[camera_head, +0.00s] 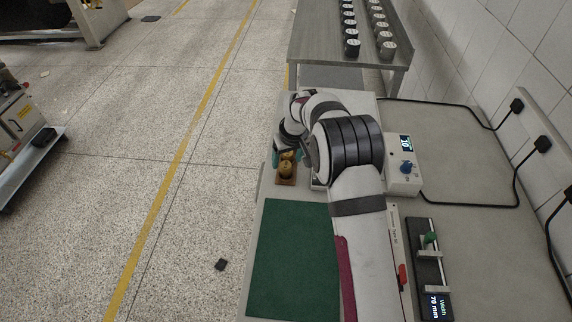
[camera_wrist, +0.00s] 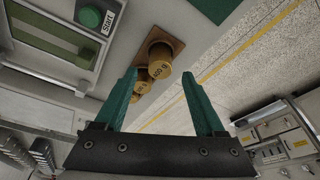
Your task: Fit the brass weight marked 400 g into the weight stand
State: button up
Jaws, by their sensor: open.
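A brass weight (camera_wrist: 160,66) stands at the wooden weight stand (camera_wrist: 174,42) in the wrist view, its label seeming to read 400 g. I cannot tell how fully it is seated. Another brass weight (camera_wrist: 140,90) is partly hidden behind it. In the head view, brass weights (camera_head: 286,170) show on the brown stand (camera_head: 287,182), partly covered by my arm. My gripper (camera_wrist: 158,76) is open, its teal fingers pointing at the weights, with the marked weight appearing between them. No grip on it shows. One teal fingertip (camera_head: 275,158) shows beside the stand in the head view.
A green mat (camera_head: 293,260) lies on the near bench. A box with a blue knob (camera_head: 406,168) and a width gauge (camera_head: 430,265) are to the right. Black cables (camera_head: 470,204) cross the right side. Dark cylinders (camera_head: 352,48) line a far table.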

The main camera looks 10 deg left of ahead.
jog(key=s+d+r+m+g, duration=0.1)
jog(key=s+d+r+m, duration=0.1)
jog(key=s+d+r, duration=0.4)
jog(key=s+d+r+m, duration=0.2)
jog(key=s+r, duration=0.7)
jog(key=r, duration=0.1)
jog(key=s+d+m+g, duration=0.1)
jog(key=s+d+m, duration=0.1)
jog(key=s, duration=1.1)
jog(key=s+d+m+g, duration=0.1)
jog(key=s+m, duration=0.4)
jog(key=s, duration=0.8)
jog(key=shift+d+f, duration=0.4)
jog(key=shift+d, duration=0.15)
jog(key=shift+s, duration=0.1)
